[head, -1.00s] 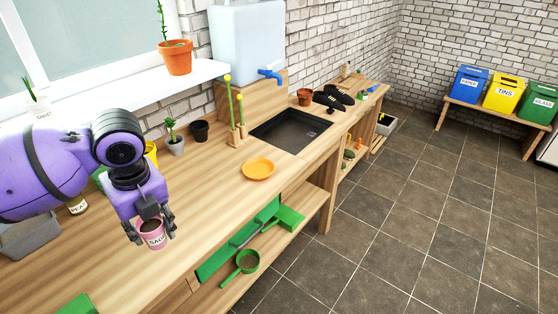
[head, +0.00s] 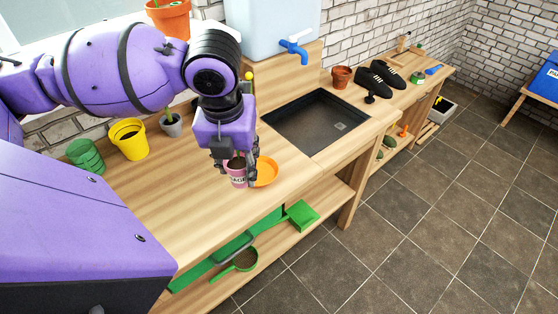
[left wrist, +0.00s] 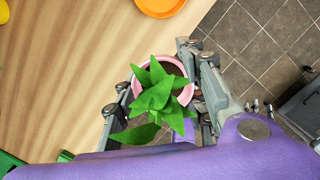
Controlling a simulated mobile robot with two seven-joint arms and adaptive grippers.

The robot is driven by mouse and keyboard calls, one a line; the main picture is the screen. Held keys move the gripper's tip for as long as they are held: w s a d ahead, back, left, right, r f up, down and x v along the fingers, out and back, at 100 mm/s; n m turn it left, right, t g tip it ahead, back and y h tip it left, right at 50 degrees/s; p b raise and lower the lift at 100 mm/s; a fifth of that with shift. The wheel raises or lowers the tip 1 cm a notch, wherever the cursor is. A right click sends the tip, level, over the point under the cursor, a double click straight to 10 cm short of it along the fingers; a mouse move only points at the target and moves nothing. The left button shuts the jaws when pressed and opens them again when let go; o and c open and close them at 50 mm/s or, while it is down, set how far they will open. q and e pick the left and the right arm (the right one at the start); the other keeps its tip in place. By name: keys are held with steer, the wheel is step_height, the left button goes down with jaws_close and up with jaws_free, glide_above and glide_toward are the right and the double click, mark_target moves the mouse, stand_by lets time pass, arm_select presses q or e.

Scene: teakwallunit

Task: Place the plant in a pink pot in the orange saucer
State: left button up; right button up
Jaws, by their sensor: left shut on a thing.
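The pink pot (head: 237,174) with a label hangs in my left gripper (head: 236,171), whose fingers are shut on it from both sides. In the left wrist view the pot's pink rim (left wrist: 189,92) and its leafy green plant (left wrist: 158,100) show between the fingers (left wrist: 163,95). The orange saucer (head: 267,172) lies on the wooden counter, just right of and partly behind the pot in the head view. In the left wrist view the saucer (left wrist: 160,5) is at the top edge, apart from the pot. My right gripper is out of view.
A sink (head: 318,122) is set in the counter beyond the saucer. A yellow pot (head: 129,138), a grey pot (head: 171,126) and green pots (head: 85,154) stand at the back left. A green dustpan (head: 301,214) lies on the lower shelf.

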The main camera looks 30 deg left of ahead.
arm_select(q)
steer(key=w+a+f, duration=0.1)
steer(key=w+f, duration=0.2)
steer(key=w, duration=0.1)
steer(key=w+a+f, duration=0.1)
steer(key=w+f, duration=0.2)
steer(key=w, duration=0.1)
steer(key=w+a+f+b, duration=0.1)
steer(key=w+a+f, duration=0.1)
steer(key=w+f, duration=0.1)
steer(key=shift+w, duration=0.6)
steer(key=f, duration=0.3)
steer(key=shift+w+f, duration=0.2)
steer(key=shift+w, duration=0.1)
steer(key=shift+f, duration=0.25)
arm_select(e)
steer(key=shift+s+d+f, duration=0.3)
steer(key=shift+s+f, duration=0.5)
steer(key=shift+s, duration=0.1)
